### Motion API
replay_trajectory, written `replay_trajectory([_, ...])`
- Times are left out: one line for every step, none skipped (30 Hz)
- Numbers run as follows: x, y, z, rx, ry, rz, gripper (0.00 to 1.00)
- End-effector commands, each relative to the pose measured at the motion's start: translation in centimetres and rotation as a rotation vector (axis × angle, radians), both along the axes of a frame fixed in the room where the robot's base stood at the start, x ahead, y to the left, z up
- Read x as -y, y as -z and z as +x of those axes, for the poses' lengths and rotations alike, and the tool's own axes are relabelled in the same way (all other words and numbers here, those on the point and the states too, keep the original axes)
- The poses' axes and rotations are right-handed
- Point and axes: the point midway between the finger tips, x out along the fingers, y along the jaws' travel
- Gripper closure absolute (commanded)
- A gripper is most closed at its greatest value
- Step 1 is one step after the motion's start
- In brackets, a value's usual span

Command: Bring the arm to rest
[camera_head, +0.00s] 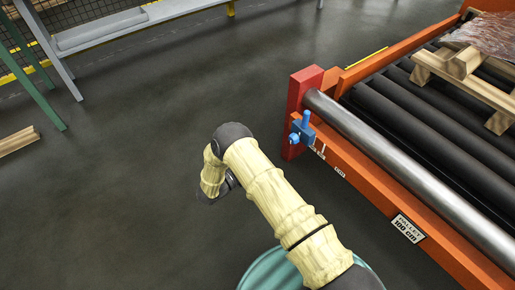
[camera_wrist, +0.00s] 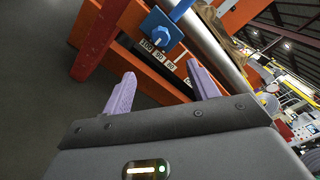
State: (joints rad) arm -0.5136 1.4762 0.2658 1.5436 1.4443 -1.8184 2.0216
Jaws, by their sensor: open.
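My arm reaches out from the bottom of the head view over the dark floor and bends down at its far end, left of the orange roller conveyor. The gripper itself is hidden behind the arm there. In the wrist view my gripper (camera_wrist: 163,90) has its two purple fingers spread apart with nothing between them. Beyond the fingers is the conveyor's orange side rail with a blue knob (camera_wrist: 161,30) and a number scale (camera_wrist: 158,55). The fingers look apart from the knob.
The orange conveyor (camera_head: 374,188) with black rollers fills the right side; a red end post (camera_head: 297,105) marks its near corner. A wooden pallet (camera_head: 470,80) with wrapped goods lies on it. A blue clamp-like knob (camera_head: 303,128) sticks out from its side. Open floor (camera_head: 120,190) lies left.

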Motion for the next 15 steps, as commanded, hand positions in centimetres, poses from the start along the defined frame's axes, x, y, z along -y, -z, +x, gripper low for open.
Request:
replay_trajectory([0.0,0.0,0.0,0.000,0.000,0.000,0.41])
replay_trajectory([0.0,0.0,0.0,0.000,0.000,0.000,0.41])
replay_trajectory([0.0,0.0,0.0,0.000,0.000,0.000,0.41])
replay_trajectory([0.0,0.0,0.0,0.000,0.000,0.000,0.41])
replay_trajectory([0.0,0.0,0.0,0.000,0.000,0.000,0.41])
replay_trajectory([0.0,-0.1,0.1,-0.001,-0.001,0.000,0.41])
replay_trajectory([0.0,-0.2,0.2,-0.004,-0.003,0.002,0.41])
replay_trajectory([0.1,-0.3,0.3,-0.009,-0.007,0.004,0.41])
replay_trajectory([0.1,-0.7,0.7,-0.020,-0.016,0.007,0.41])
replay_trajectory([0.1,-1.0,1.1,-0.033,-0.026,0.011,0.41])
replay_trajectory([0.2,-1.4,1.6,-0.049,-0.040,0.014,0.41])
replay_trajectory([0.2,-2.0,2.4,-0.076,-0.063,0.022,0.41])
replay_trajectory([0.2,-2.6,3.1,-0.102,-0.087,0.026,0.41])
replay_trajectory([0.2,-3.2,3.9,-0.131,-0.112,0.030,0.41])
replay_trajectory([0.2,-4.2,4.9,-0.174,-0.152,0.030,0.41])
